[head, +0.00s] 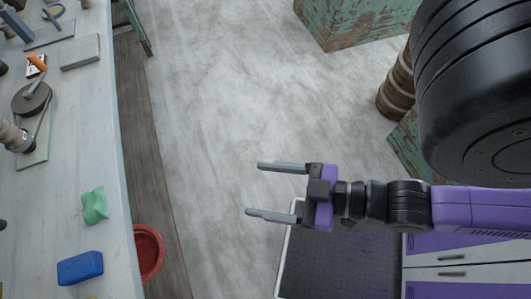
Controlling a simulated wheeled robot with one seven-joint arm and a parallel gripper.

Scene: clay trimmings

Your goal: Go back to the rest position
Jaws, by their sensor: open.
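My gripper (265,190) is in the middle of the head view, with its two grey fingers spread apart and pointing left. Nothing is between the fingers. It is over the floor, to the right of the workbench and well clear of it. My purple and black arm reaches in from the right edge.
A pale workbench (60,200) runs down the left side. It bears a blue block (80,268), a crumpled green piece (94,206), a grey slab (80,52) and tools. A red bucket (148,252) stands beside it. Worn green boxes (350,25) stand at the top right. The middle floor is clear.

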